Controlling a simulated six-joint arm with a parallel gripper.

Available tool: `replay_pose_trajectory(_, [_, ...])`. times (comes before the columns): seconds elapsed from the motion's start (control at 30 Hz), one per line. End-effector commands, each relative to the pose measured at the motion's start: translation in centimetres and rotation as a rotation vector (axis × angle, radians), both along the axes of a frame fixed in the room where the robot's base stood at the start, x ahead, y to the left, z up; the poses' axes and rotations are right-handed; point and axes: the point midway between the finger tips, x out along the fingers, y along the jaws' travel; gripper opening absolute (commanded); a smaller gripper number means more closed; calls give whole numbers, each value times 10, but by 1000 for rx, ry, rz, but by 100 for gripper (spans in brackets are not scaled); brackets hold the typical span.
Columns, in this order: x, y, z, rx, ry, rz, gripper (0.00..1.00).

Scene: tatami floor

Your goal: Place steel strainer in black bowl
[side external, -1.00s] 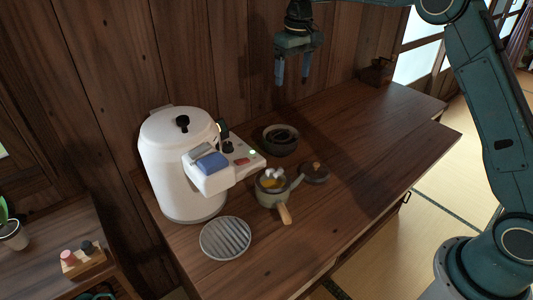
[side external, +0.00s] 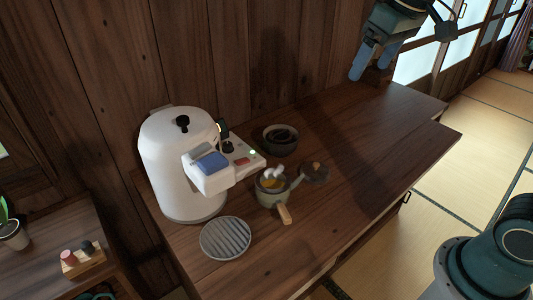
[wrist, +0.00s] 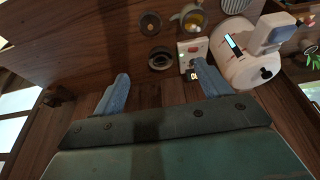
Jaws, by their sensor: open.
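The black bowl (side external: 281,150) stands near the wall, right of the cooker, with a dark ring-like shape inside that I cannot make out. It shows in the wrist view (wrist: 160,67) too. My gripper (side external: 372,64) is open and empty, high above the counter's far right end, well away from both. Its two blue fingers are spread in the wrist view (wrist: 160,72).
The large white cooker (side external: 180,160) stands at the counter's left. The counter's right half (side external: 385,130) is mostly clear.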

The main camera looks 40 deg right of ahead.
Motion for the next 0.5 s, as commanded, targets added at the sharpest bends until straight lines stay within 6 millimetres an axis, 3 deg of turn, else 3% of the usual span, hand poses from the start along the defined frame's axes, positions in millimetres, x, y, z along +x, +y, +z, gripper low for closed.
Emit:
replay_pose_trajectory(0.1, [-33,2,-3,1,-32,2,76])
replay_pose_trajectory(0.5, [-127,7,-40,5,-127,2,76])
